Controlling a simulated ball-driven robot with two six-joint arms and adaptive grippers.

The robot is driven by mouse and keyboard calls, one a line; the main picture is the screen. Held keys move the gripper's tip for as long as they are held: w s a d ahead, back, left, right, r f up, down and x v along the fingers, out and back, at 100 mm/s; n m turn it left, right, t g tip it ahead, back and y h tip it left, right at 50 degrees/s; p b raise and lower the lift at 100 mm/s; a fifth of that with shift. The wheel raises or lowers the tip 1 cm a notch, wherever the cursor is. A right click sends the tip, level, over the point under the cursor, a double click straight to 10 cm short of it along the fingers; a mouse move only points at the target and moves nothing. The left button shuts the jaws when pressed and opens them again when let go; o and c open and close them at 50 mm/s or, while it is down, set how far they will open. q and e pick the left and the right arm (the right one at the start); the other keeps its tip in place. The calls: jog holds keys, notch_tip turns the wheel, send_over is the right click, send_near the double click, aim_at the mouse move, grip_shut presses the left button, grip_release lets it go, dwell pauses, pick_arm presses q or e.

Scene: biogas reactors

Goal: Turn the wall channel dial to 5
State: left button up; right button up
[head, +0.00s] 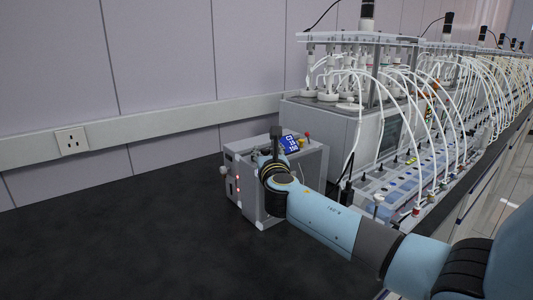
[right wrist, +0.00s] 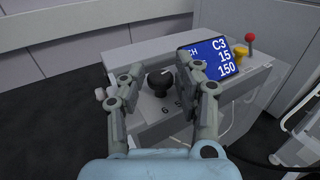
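The wall channel dial is a black knob (right wrist: 187,80) with a white pointer mark on the top face of a grey control box (head: 243,190). Numerals, with a 6 readable, show below it in the right wrist view. A blue display (right wrist: 210,57) beside it reads C3, 15 and 150; it also shows in the head view (head: 289,144). My right gripper (right wrist: 150,62) is open, its fingers apart over the box, with the dial between them and nearer the right finger. Contact cannot be told. In the head view my right gripper (head: 275,140) hides the dial. My left gripper is not in view.
A red-topped lever (right wrist: 250,40) and a yellow button (right wrist: 240,54) stand beyond the display. Reactors with many white tubes (head: 365,95) stand behind and to the right. The black bench (head: 120,240) is clear at left. A wall socket (head: 72,140) is on the wall trunking.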

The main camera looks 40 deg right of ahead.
jog(key=v, duration=1.2)
jog(key=w+a+f+m+t+y+p, duration=0.1)
jog(key=w+a+f+m+t+y, duration=0.15)
jog(key=a+m+y, duration=0.85)
jog(key=s+d+r+m+h+p, duration=0.1)
jog(key=s+d+m+h+p, duration=0.15)
jog(key=d+m, duration=0.65)
jog(key=s+d+r+m+h+p, duration=0.15)
jog(key=d+m+h, duration=0.35)
jog(key=m, duration=0.8)
jog(key=shift+y, duration=0.65)
jog(key=x, duration=0.3)
jog(key=b+x, duration=0.1)
jog(key=x, duration=0.3)
jog(key=b+x, duration=0.1)
jog(key=x, duration=0.3)
jog(key=shift+d, duration=0.3)
jog(key=shift+c, duration=0.2)
